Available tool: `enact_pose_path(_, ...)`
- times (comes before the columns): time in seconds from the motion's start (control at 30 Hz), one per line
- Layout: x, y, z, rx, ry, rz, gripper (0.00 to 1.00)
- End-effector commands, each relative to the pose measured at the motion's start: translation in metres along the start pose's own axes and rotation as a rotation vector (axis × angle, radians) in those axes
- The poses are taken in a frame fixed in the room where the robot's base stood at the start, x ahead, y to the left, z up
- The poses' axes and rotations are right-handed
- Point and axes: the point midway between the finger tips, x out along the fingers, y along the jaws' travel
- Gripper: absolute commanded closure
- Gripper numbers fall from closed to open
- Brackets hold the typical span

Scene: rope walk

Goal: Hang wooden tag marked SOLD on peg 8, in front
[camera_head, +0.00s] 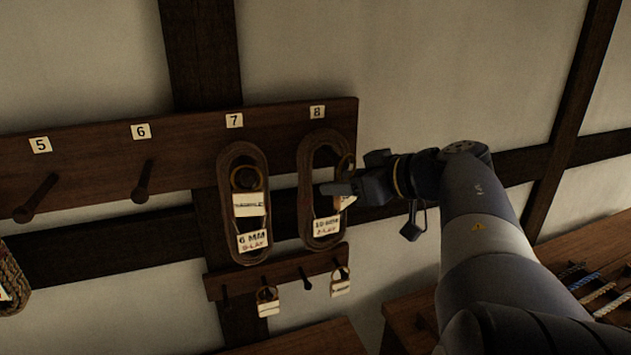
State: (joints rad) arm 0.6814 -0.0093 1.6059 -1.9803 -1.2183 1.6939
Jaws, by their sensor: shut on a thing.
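My gripper (345,189) is in front of the right side of the rope coil under number 8, shut on a small pale tag (347,201). A ring (345,164) shows just above the fingers and seems to belong to this tag. The fingers hide most of the tag, and I cannot read its marking. The number 8 plate (317,112) is near the right end of the dark peg rail. A dark rope coil (306,190) hangs below it with a label reading 10 mm, Z-lay (326,227). Peg 8 itself is hard to make out.
Under number 7 hangs another coil (225,200) with a ringed tag (248,205) in front. Pegs 5 (36,197) and 6 (144,182) are bare. A small lower rail (285,270) carries two ringed tags (268,303) (340,282). A bench with rope ends (598,292) is at right.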

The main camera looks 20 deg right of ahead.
Motion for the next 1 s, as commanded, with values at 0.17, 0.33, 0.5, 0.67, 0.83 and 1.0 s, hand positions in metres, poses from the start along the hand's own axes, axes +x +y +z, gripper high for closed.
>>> enact_pose_path(0.17,0.009,0.005,-0.003,0.001,-0.001,-0.002,0.72)
enact_pose_path(0.33,0.018,0.011,-0.006,0.001,0.000,-0.001,0.72)
enact_pose_path(0.5,0.026,0.015,-0.008,0.000,0.000,-0.002,0.72)
enact_pose_path(0.67,0.033,0.018,-0.006,0.001,0.000,-0.001,0.72)
enact_pose_path(0.83,0.037,0.021,-0.005,0.000,0.000,-0.001,0.72)
enact_pose_path(1.0,0.038,0.021,-0.004,0.000,0.000,0.000,0.72)
